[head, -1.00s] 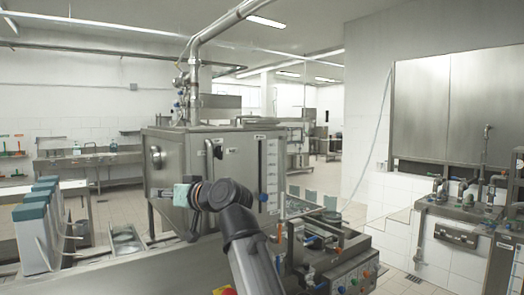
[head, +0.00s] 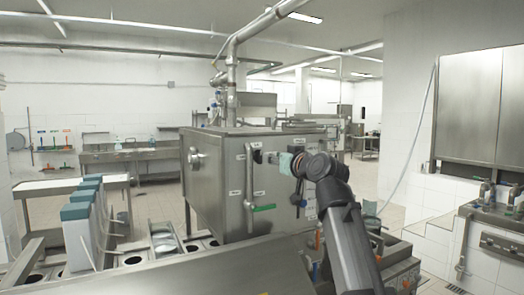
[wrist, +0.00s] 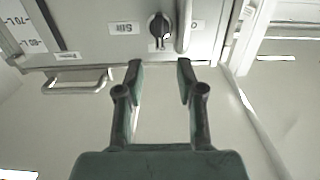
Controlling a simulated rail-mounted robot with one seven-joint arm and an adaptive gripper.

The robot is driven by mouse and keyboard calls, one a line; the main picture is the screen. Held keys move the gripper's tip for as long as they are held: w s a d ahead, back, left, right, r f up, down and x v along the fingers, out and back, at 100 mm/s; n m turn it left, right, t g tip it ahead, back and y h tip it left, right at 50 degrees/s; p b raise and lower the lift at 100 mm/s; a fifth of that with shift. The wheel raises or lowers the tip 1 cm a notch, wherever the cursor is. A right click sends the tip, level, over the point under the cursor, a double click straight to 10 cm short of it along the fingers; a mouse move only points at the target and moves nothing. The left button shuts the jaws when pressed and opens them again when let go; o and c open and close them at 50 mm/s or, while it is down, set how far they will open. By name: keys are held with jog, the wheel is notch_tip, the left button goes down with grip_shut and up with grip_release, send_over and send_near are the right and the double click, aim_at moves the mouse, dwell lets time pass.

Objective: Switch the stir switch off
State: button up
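The stir switch (wrist: 159,27) is a black rotary knob on the steel tank's face, beside a label reading "Stir", at the top of the wrist view. Its pointer looks roughly upright in that picture. In the head view a small dark knob (head: 257,156), probably the same switch, shows on the tank (head: 225,185). My gripper (wrist: 159,67) has two green-grey fingers spread apart with nothing between them. The knob lies beyond the fingertips, in line with the gap, and they are apart from it. In the head view my gripper (head: 286,163) is just right of the knob.
A vertical handle (wrist: 184,24) stands close beside the knob in the wrist view. A bar handle (wrist: 78,83) sticks out at left. In the head view a pipe with a green handle (head: 262,207) is below the switch. Grey-green containers (head: 82,225) stand at left.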

aim_at(261, 153)
jog(key=p+x, duration=0.2)
jog(key=x, duration=0.5)
jog(key=shift+w+a+r, duration=0.1)
jog(key=shift+w+r, duration=0.1)
jog(key=shift+w, duration=0.1)
jog(key=shift+w+a+f, duration=0.15)
jog(key=shift+w+a, duration=0.3)
jog(key=shift+w, duration=0.1)
grip_shut()
